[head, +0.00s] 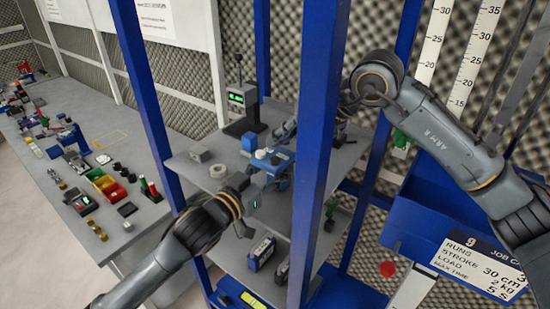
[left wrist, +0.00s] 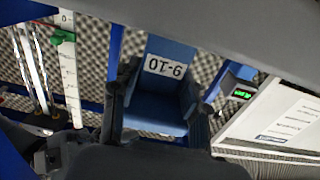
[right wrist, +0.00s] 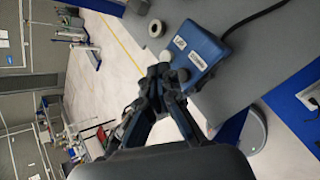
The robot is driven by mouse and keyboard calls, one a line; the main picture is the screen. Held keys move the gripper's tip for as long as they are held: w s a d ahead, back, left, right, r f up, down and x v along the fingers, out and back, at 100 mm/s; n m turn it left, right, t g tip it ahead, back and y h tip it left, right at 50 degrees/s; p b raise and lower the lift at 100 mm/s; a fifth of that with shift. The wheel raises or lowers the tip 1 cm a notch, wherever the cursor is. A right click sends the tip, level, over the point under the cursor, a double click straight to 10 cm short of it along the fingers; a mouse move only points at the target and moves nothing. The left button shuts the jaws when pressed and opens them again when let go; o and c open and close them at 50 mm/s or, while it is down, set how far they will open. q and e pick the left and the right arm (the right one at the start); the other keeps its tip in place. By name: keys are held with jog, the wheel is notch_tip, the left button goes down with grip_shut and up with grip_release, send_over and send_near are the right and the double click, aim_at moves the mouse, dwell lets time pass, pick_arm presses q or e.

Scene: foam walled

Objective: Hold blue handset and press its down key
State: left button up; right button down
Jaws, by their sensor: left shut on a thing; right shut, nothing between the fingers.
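The blue handset (head: 279,157) is over the middle shelf of the blue-framed rack. My left gripper (head: 272,182) is shut on it from the near side. In the left wrist view the handset (left wrist: 168,85) sits between both fingers, with a white 9-10 label towards the camera. In the right wrist view the handset (right wrist: 203,46) shows two white labels, too small to read, and a pale round key (right wrist: 183,75). My right gripper (right wrist: 163,72) is shut and empty, its tips close beside that key. I cannot tell whether they touch. In the head view the right fingertips are hard to make out.
Blue rack posts (head: 313,140) stand near both arms. A meter with a green display (head: 237,96), a grey box (head: 199,153) and a pale ring (head: 217,171) are on the shelf (head: 185,168). A dark cable (right wrist: 255,18) runs from the handset. A crowded workbench (head: 80,225) is at left.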

aim_at(275, 161)
jog(key=shift+f, duration=0.65)
dwell(1.0)
jog(key=shift+f, duration=0.4)
